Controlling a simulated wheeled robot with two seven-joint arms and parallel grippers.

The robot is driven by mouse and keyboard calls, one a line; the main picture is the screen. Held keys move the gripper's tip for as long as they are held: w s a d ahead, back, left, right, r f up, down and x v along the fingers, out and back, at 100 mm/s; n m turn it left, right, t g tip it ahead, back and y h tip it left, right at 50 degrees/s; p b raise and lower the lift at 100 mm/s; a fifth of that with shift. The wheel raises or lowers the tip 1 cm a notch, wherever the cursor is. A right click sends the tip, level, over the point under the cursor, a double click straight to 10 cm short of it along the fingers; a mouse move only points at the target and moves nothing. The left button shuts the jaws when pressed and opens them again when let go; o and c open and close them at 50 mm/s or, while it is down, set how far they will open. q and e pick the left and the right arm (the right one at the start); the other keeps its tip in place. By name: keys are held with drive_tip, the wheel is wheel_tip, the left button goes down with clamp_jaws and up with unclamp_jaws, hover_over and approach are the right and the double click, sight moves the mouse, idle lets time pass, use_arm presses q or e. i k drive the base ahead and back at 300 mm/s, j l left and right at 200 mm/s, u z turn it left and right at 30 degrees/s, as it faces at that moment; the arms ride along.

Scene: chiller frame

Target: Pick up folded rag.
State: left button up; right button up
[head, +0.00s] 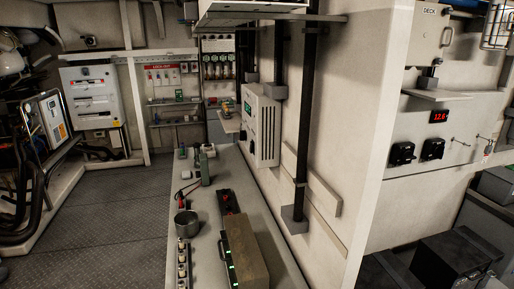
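I cannot make out a folded rag for certain in the head view. The long grey bench (213,222) runs away from me along the wall and carries several small items. At its far end the items are too small to tell whether one is a cloth. Neither of my grippers shows in this view.
The dark floor (110,215) left of the bench is open. A black case (452,264) sits lower right.

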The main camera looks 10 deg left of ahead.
sight(185, 175)
drive_tip(key=j, duration=0.4)
drive_tip(key=i+j+u, duration=0.1)
drive_tip(key=j, duration=0.3)
drive_tip(key=i+j, duration=0.15)
drive_tip(key=j, duration=0.25)
drive_tip(key=j+u, duration=0.1)
drive_tip(key=j, duration=0.35)
drive_tip(key=i+j, duration=0.15)
drive_tip(key=j, duration=0.25)
drive_tip(key=i+j+z, duration=0.1)
drive_tip(key=z, duration=0.2)
drive_tip(key=j+z, duration=0.1)
drive_tip(key=z, duration=0.95)
drive_tip(key=l, duration=1)
drive_tip(key=i+l, duration=0.15)
drive_tip(key=l, duration=0.55)
drive_tip(key=i+z, duration=0.1)
drive_tip(key=i, duration=1.1)
drive_tip(key=u, duration=2.05)
drive_tip(key=i+l, duration=0.05)
